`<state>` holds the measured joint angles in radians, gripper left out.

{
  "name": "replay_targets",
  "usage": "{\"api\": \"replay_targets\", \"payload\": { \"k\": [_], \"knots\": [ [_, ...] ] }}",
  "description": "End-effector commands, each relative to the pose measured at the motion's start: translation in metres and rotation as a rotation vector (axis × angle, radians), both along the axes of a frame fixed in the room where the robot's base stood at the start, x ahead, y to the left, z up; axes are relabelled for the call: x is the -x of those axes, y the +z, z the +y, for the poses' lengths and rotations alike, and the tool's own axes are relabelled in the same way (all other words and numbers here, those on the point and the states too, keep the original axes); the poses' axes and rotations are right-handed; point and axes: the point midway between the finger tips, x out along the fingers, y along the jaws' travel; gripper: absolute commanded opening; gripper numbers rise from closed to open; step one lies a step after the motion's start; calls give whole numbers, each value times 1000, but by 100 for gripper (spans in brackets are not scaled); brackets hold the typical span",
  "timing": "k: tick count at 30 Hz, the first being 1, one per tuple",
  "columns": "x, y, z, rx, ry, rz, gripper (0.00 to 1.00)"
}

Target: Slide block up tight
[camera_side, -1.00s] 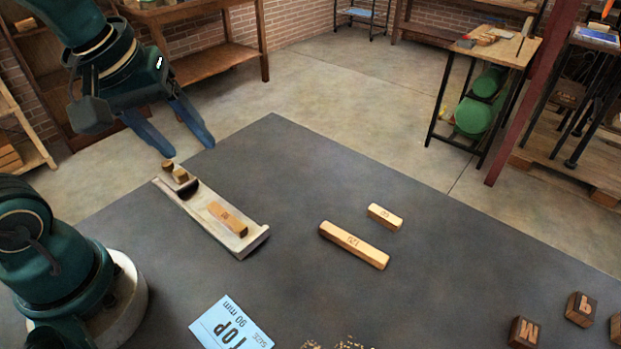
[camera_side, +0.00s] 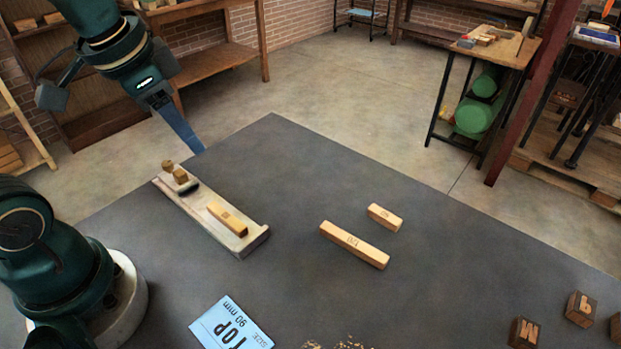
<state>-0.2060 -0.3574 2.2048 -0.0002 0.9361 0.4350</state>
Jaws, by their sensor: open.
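A light wooden block (camera_side: 227,219) with a mark on top lies lengthwise on a pale narrow tray (camera_side: 253,240), near its front end. Two small brown wooden pieces (camera_side: 180,176) sit at the tray's far end, with a dark patch just in front of them. A bare stretch of tray separates the block from that end. My gripper (camera_side: 197,149) is above and behind the tray's far end, empty and apart from everything. It is seen nearly edge-on, so only one finger shows clearly. It is open.
A longer wooden bar (camera_side: 354,245) and a shorter one (camera_side: 384,216) lie on the dark table (camera_side: 300,170) to the right. A blue card (camera_side: 231,325) lies at the front, next to brown crumbs (camera_side: 345,343). Dark lettered cubes (camera_side: 524,332) are at front right.

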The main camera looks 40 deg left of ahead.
Motion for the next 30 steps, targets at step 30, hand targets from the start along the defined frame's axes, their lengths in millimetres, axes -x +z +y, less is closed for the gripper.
{"api": "replay_targets", "payload": {
  "k": [30],
  "knots": [
    [-13, -129, 112, 114, 232, 343, 42]
  ]
}}
